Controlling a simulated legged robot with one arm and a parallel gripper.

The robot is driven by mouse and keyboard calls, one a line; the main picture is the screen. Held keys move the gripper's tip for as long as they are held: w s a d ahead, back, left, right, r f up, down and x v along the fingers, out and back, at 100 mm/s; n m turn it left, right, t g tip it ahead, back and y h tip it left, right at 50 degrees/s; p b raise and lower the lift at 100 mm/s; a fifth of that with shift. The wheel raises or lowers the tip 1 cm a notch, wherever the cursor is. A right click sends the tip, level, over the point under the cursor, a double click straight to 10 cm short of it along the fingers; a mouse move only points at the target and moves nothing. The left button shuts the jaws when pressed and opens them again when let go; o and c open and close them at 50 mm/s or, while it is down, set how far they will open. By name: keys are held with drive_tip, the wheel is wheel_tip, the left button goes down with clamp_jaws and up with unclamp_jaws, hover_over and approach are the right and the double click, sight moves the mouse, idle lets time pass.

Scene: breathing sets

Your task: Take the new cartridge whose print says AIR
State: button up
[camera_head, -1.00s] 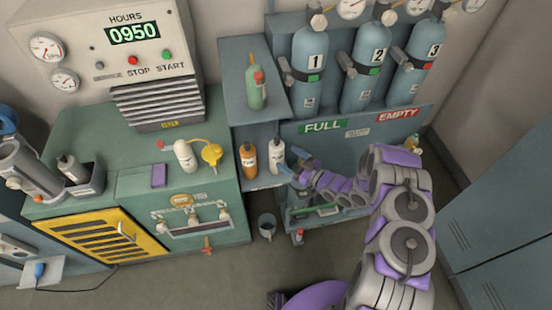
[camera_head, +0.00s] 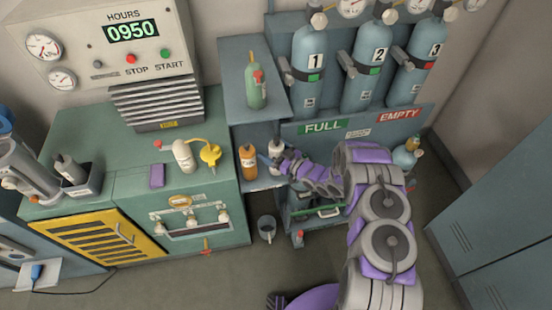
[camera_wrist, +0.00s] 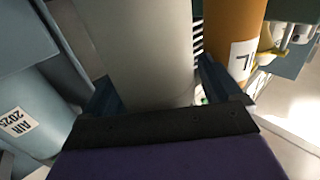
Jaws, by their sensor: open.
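A pale grey-white cartridge (camera_head: 276,146) stands on the low shelf, to the right of an orange cartridge (camera_head: 248,163). In the wrist view the pale cartridge (camera_wrist: 145,45) fills the space between the fingers of my gripper (camera_wrist: 155,95). The jaws are open, one finger on each side of it; I cannot tell whether they touch it. Its print is not visible. The orange cartridge (camera_wrist: 233,30) is just right of the right finger, its white label only partly readable. In the head view my gripper (camera_head: 268,161) reaches the shelf from the right, partly covering the pale cartridge.
A blue cylinder (camera_wrist: 30,105) printed AIR 2025 is at the wrist view's left. Large numbered cylinders (camera_head: 318,65) stand in a rack marked FULL and EMPTY. A green bottle (camera_head: 256,92) stands on the upper ledge. A bucket (camera_head: 267,229) is on the floor below.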

drive_tip(key=shift+d, duration=0.1)
drive_tip(key=c, duration=1.2)
drive_tip(key=shift+r, duration=0.1)
drive_tip(key=shift+c, duration=0.2)
